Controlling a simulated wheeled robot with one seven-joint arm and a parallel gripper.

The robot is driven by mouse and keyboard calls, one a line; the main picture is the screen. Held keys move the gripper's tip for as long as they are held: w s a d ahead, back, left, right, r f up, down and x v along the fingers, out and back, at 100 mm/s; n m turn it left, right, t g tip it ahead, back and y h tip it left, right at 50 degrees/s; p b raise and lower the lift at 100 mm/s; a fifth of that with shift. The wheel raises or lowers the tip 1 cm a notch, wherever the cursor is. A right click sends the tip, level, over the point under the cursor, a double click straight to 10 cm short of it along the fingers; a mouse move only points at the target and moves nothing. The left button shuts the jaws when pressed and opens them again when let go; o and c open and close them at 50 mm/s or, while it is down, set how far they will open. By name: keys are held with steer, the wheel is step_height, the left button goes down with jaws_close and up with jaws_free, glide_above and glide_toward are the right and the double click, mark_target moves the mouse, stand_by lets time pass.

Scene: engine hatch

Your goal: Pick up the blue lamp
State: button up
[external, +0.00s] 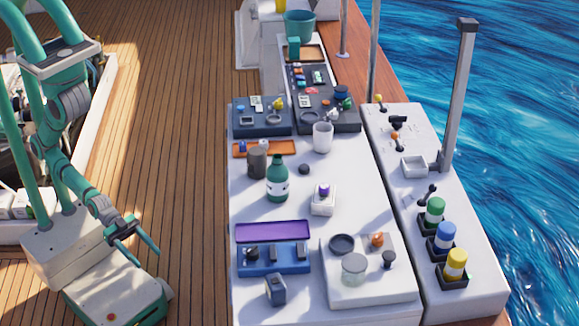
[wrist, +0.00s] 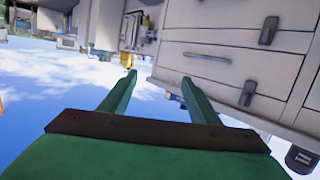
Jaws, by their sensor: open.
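I cannot make out the blue lamp in the wrist view.
The white bench (external: 245,200) carries a green bottle (external: 277,180), a white cup (external: 322,138), a blue tray (external: 272,260) and a small blue-grey object (external: 275,289). A grey post (external: 459,95) rises behind the cylinders. The wooden deck (external: 180,130) is open. White drawers (wrist: 225,65) show in the wrist view.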

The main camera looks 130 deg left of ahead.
steer(key=w+d+r+m+h, duration=0.1)
steer(key=w+d+h, duration=0.15)
steer(key=w, duration=1.15)
steer(key=w+d+r+m+h, duration=0.15)
steer(key=w+d, duration=0.25)
steer(key=w, duration=0.9)
steer(key=w+d+r+m+g+h, duration=0.1)
steer(key=w+r+m, duration=0.1)
steer(key=w+r, duration=0.7)
steer(key=w+d+r+m+h, duration=0.1)
steer(key=w+r+m+h, duration=0.15)
steer(key=w+r, duration=0.7)
steer(key=w+a+r+m+g, duration=0.1)
steer(key=w+a+r, duration=0.15)
steer(key=a, duration=0.35)
steer(key=n+g+y, duration=0.1)
steer(key=g, duration=0.1)
glide_toward(273, 275)
steer(key=shift+w+d+f, duration=0.55)
steer(key=shift+d, duration=0.15)
steer(key=shift+w+d+f+n, duration=0.1)
steer(key=shift+w+f+n, duration=0.05)
steer(key=shift+n, duration=0.15)
steer(key=x, duration=0.4)
steer(key=shift+w+d+f, duration=0.1)
steer(key=shift+w, duration=0.25)
steer(key=shift+r+x, duration=0.2)
steer(key=shift+x, duration=2.45)
steer(key=shift+w, duration=0.15)
